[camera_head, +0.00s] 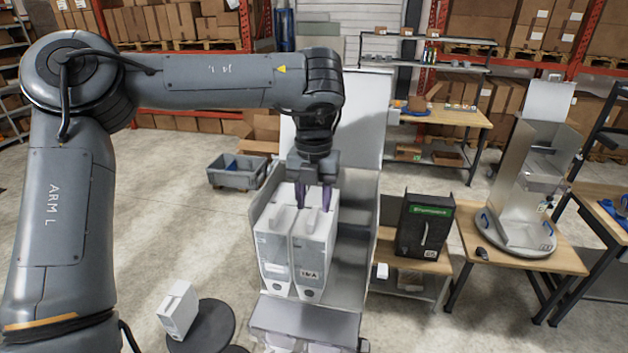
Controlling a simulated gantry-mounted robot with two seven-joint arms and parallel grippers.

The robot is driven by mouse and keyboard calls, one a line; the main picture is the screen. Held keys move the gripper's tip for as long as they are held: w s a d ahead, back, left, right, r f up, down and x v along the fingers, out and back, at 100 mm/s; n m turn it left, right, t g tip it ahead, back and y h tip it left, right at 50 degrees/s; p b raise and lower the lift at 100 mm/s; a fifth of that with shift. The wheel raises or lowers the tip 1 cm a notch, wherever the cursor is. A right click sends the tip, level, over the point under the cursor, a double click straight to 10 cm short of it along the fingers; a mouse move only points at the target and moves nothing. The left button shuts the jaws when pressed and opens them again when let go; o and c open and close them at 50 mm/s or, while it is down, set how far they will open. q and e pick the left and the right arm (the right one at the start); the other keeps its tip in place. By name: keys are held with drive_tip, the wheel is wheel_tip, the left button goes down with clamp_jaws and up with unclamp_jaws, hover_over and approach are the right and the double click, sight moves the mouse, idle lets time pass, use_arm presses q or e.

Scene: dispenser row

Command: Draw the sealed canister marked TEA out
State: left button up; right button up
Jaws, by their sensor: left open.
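Two white canisters stand side by side in the left part of a grey metal dispenser (349,235). The right one, the TEA canister (313,252), has a small dark-lettered label low on its front that seems to read TEA. The left canister (271,245) has lettering too small to read. My left gripper (314,197) points down at the top rear of the TEA canister, its purple fingers apart. The fingers hide part of the canister's top; I cannot tell whether they touch it. My right gripper is not in view.
A third white canister (178,311) stands on a dark round stand (213,322) at the lower left. The dispenser's right part looks empty. A black machine (424,227) on a wooden table is to the right, and a grey bin (236,171) sits on the floor behind.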

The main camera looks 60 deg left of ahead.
use_arm(q)
drive_tip(key=shift+f, duration=1.4)
drive_tip(key=shift+c, duration=0.3)
clamp_jaws()
drive_tip(key=shift+r+p, duration=0.45)
drive_tip(key=shift+p, duration=0.35)
